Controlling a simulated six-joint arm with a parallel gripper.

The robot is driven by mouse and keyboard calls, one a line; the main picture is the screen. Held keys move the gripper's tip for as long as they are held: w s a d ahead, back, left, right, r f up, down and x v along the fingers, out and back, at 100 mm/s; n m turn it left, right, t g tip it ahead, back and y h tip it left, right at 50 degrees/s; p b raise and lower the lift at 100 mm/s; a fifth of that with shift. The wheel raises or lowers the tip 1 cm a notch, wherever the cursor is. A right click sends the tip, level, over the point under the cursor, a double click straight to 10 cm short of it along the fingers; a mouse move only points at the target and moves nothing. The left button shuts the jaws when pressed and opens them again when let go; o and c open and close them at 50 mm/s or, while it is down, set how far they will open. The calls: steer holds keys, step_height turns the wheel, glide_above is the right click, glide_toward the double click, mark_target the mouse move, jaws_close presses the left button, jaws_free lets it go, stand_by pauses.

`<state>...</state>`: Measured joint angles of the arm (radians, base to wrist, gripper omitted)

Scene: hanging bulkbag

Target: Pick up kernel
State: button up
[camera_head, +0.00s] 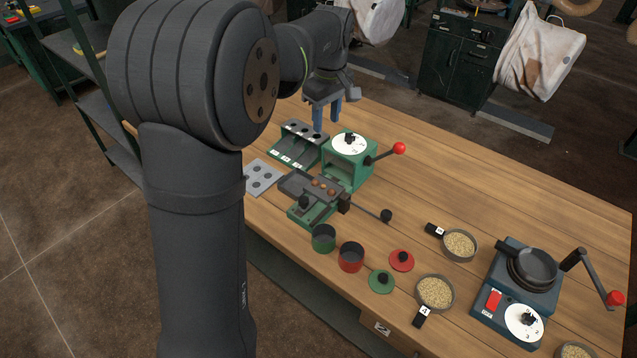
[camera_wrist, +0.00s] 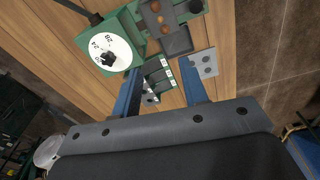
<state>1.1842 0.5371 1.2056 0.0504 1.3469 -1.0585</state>
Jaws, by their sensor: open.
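Small round brown kernels (camera_head: 331,190) sit on the dark tray (camera_head: 297,184) of the green machine (camera_head: 352,170). In the wrist view the kernels (camera_wrist: 161,19) lie in a row on the tray (camera_wrist: 180,43) near the top edge. I cannot tell which single kernel the task means. My gripper (camera_head: 327,113) has blue fingers and is open and empty. It is above the table's far side, behind the machine and beyond the tray. In the wrist view the gap between the fingers (camera_wrist: 158,78) is over the green rack, away from the kernels.
A green rack (camera_head: 285,156) and a grey plate with holes (camera_head: 262,181) stand beside the tray. The machine has a red-knobbed lever (camera_head: 399,148). Green (camera_head: 323,244) and red (camera_head: 351,263) pots, lids and bowls of grain (camera_head: 435,292) stand forward. The table's right back is clear.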

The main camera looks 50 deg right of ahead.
steer(key=s+a+f+m+t+h, duration=0.1)
steer(key=s+f+m+t, duration=0.15)
steer(key=f+m, duration=0.25)
glide_above(324, 185)
steer(key=s, duration=0.1)
steer(key=shift+g, duration=0.35)
step_height(324, 185, down, 11)
steer(key=shift+s+f, duration=0.1)
steer(key=shift+f, duration=0.05)
steer(key=shift+s+a+x, duration=0.1)
steer(key=shift+a+x, duration=0.05)
steer(key=shift+x, duration=0.75)
steer(key=shift+s+a+x, duration=0.1)
steer(key=shift+a+x, duration=0.1)
steer(key=shift+x, duration=0.7)
steer(key=shift+a+x, duration=0.15)
steer(key=shift+x, duration=0.75)
steer(key=shift+f, duration=0.1)
steer(key=shift+c, duration=0.4)
jaws_close()
